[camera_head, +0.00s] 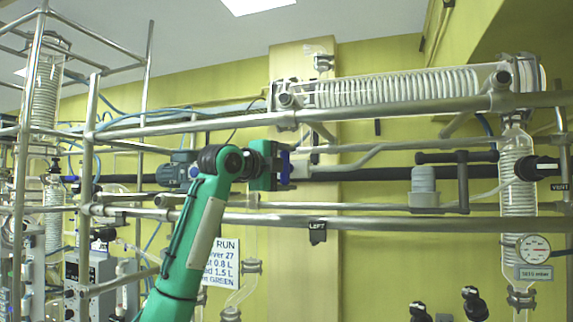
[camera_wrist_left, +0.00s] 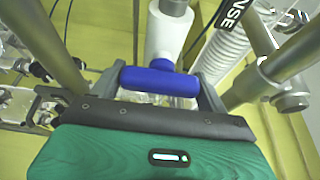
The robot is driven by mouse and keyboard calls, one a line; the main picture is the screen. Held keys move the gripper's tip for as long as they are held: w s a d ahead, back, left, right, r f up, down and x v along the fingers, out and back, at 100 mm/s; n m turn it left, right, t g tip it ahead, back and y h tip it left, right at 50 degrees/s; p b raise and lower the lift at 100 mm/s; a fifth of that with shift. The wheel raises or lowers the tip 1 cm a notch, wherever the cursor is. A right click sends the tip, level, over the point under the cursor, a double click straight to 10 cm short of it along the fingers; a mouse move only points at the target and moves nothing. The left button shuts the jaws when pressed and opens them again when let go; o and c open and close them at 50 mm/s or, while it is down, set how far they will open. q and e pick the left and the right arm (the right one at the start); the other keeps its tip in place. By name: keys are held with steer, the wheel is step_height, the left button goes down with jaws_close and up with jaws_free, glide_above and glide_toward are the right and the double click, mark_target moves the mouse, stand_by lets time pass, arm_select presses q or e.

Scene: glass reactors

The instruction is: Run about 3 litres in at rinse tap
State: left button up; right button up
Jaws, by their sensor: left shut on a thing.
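The rinse tap shows in the left wrist view as a blue bar handle (camera_wrist_left: 160,81) on a white pipe body (camera_wrist_left: 168,32). A black tag ending in "NSE" (camera_wrist_left: 235,15) hangs beside it. My left gripper (camera_wrist_left: 160,92) is shut on the blue handle, one finger at each end. In the head view my green left arm reaches up to the gripper (camera_head: 285,167), with a bit of the blue handle (camera_head: 285,163) showing at its jaws. Whether liquid runs cannot be told. My right gripper is out of view.
Steel rails (camera_head: 400,222) cross in front of and around the tap. A horizontal glass coil condenser (camera_head: 400,88) lies above. A pressure gauge (camera_head: 534,249) and a black VENT valve (camera_head: 537,168) are at the right. A printed notice (camera_head: 222,262) hangs behind my arm.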

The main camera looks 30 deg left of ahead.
arm_select(q)
steer(key=shift+w+f, duration=0.1)
steer(key=shift+f, duration=0.05)
steer(key=o, duration=1)
steer(key=shift+s+a+b, duration=0.35)
steer(key=shift+s+b, duration=0.8)
steer(key=shift+s, duration=1.15)
steer(key=shift+s+a+b, duration=0.3)
steer(key=shift+s+b, duration=0.9)
steer(key=shift+s, duration=1.1)
steer(key=shift+s+a+b, duration=0.35)
steer(key=shift+s+b, duration=0.8)
steer(key=shift+s, duration=1.15)
